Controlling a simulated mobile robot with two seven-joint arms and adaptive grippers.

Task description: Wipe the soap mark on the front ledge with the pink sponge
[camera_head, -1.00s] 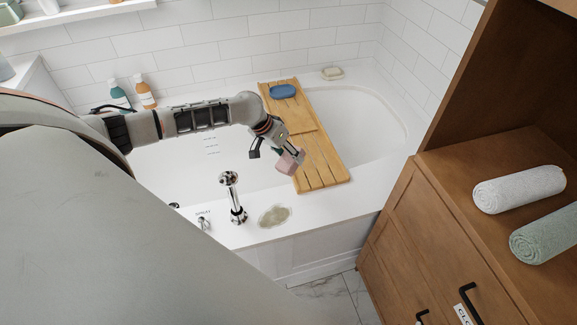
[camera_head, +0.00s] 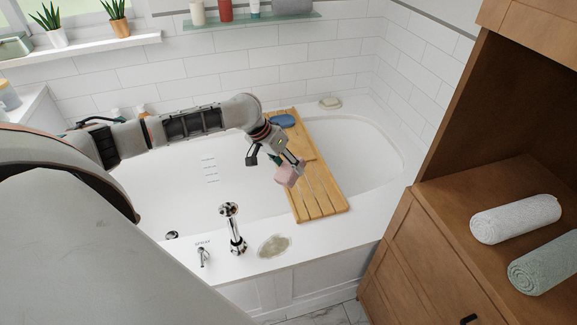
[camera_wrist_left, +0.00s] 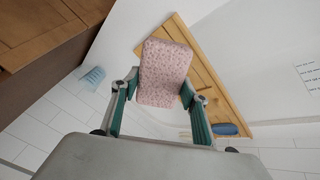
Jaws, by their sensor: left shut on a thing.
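My left gripper (camera_head: 281,165) is shut on the pink sponge (camera_head: 291,174) and holds it above the near part of the wooden bath tray. In the left wrist view the sponge (camera_wrist_left: 165,72) sits between the two green-padded fingers (camera_wrist_left: 157,100). The soap mark (camera_head: 274,246) is a greyish-green oval patch on the white front ledge (camera_head: 330,233) of the tub. It lies nearer to me than the sponge and slightly left of it, with the sponge apart from it. My right gripper is not in view.
The wooden tray (camera_head: 318,200) spans the tub, with a blue object (camera_head: 283,121) at its far end. A chrome faucet (camera_head: 233,230) and spray handle (camera_head: 203,256) stand left of the mark. A wooden cabinet (camera_head: 400,250) with rolled towels (camera_head: 515,218) is at right.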

